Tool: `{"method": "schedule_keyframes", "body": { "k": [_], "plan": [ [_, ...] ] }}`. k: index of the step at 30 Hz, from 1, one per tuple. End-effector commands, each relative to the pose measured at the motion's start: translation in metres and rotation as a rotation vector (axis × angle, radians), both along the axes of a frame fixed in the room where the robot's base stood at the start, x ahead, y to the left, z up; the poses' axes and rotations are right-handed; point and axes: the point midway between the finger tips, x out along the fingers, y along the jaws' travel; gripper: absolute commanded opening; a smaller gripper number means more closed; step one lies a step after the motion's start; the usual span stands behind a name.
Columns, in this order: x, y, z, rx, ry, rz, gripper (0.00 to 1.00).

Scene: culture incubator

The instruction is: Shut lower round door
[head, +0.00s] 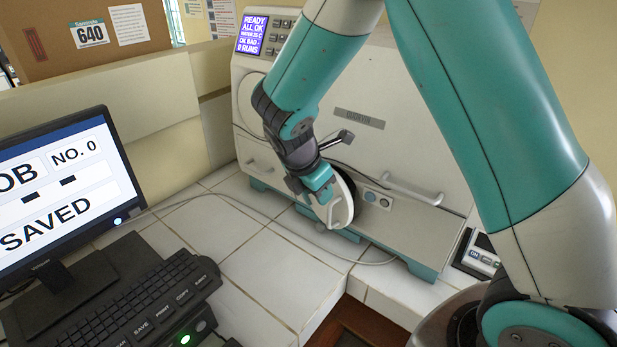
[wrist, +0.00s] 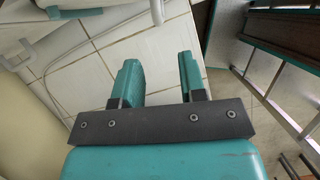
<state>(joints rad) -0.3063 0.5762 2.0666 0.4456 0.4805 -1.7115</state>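The culture incubator (head: 365,100) is a large cream cabinet on teal feet. Its lower round door (head: 345,203) is white with a dark rim and stands swung out from the front, seen nearly edge-on. My gripper (head: 326,196) is at the near side of this door, partly overlapping it in the head view; whether they touch I cannot tell. My arm hides part of the cabinet front.
A horizontal bar handle (head: 412,188) and round buttons (head: 371,197) are on the lower front. A cable (head: 300,240) lies on the white tiled counter (head: 225,235). A monitor (head: 60,190) and keyboard (head: 150,300) stand at left. A cardboard box (head: 80,35) is behind.

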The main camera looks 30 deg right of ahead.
Motion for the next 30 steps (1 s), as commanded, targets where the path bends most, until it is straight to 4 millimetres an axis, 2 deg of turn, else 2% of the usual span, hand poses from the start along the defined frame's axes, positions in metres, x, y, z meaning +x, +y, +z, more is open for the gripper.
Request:
{"method": "schedule_keyframes", "body": {
  "k": [3, 9, 13, 21, 22, 26, 27, 30],
  "plan": [
    [-0.002, 0.011, 0.025, 0.002, -0.007, 0.002, 0.38],
    [-0.005, 0.022, 0.054, 0.001, -0.003, 0.000, 0.38],
    [-0.006, 0.025, 0.062, 0.000, -0.002, -0.001, 0.38],
    [-0.006, 0.025, 0.064, 0.000, 0.001, -0.001, 0.38],
    [-0.006, 0.025, 0.064, 0.000, -0.001, -0.002, 0.34],
    [-0.012, 0.028, 0.064, 0.030, -0.016, -0.036, 0.04],
    [-0.016, 0.030, 0.065, 0.058, -0.030, -0.067, 0.00],
    [-0.038, 0.041, 0.067, 0.170, -0.076, -0.205, 0.00]
  ]
}}
